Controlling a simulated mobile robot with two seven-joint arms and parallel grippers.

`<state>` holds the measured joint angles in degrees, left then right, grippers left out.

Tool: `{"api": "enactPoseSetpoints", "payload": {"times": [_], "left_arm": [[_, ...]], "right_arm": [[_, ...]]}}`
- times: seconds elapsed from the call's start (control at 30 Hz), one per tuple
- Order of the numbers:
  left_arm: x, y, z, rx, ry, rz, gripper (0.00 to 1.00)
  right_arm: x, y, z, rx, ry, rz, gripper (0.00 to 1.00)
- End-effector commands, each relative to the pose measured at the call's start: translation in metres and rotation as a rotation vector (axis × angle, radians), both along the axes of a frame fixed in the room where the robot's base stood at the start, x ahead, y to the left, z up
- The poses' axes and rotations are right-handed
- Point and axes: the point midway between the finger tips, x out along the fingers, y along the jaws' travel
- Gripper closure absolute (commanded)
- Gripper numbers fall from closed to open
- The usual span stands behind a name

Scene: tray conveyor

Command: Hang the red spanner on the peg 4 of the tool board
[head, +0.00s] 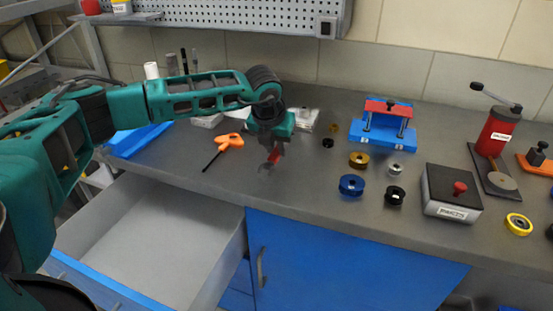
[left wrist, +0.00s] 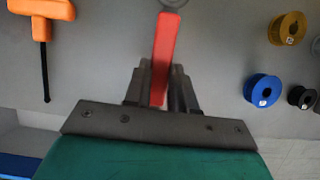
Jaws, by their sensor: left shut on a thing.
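The red spanner (head: 274,155) is held in my left gripper (head: 270,150), just above the grey worktop. In the left wrist view the red handle (left wrist: 165,58) stands between the two dark fingers of the gripper (left wrist: 160,82), which are shut on it. A grey ring-like end of the spanner (left wrist: 174,3) shows at the top edge of that view. The perforated tool board (head: 235,15) is at the top of the head view; peg numbers cannot be read. My right gripper does not show.
An orange-handled hex key (head: 229,142) lies left of the gripper. Blue (head: 351,185), brass and black spools lie to the right, with a blue-and-red fixture (head: 385,125) behind. An open drawer (head: 150,225) juts out at the front left. A shelf (head: 115,18) is at upper left.

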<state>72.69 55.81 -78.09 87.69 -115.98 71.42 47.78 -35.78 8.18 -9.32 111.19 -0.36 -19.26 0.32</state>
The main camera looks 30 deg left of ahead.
Motion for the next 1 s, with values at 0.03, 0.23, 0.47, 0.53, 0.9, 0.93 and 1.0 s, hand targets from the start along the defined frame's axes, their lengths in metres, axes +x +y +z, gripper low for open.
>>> {"api": "enactPoseSetpoints", "payload": {"times": [0.03,0.23,0.47,0.53,0.9,0.93,1.0], "left_arm": [[0.0,0.0,-0.003,0.0,-0.001,0.0,1.0],[0.0,0.0,-0.021,0.002,0.001,0.0,1.0],[0.0,0.0,-0.043,0.001,-0.002,0.001,1.0],[0.001,0.0,-0.043,0.0,-0.003,0.001,1.0],[0.0,0.0,-0.046,0.001,-0.001,0.0,0.62],[0.0,0.0,-0.046,0.001,-0.001,0.0,0.59],[0.0,0.0,-0.046,0.0,-0.001,0.0,0.52]], "right_arm": [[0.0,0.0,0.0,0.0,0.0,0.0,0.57],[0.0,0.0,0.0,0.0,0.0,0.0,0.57],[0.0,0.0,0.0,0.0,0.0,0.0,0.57],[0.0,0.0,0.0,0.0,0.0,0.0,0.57],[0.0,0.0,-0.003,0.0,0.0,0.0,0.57],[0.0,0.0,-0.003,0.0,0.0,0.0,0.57],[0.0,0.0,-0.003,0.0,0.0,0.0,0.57]]}}
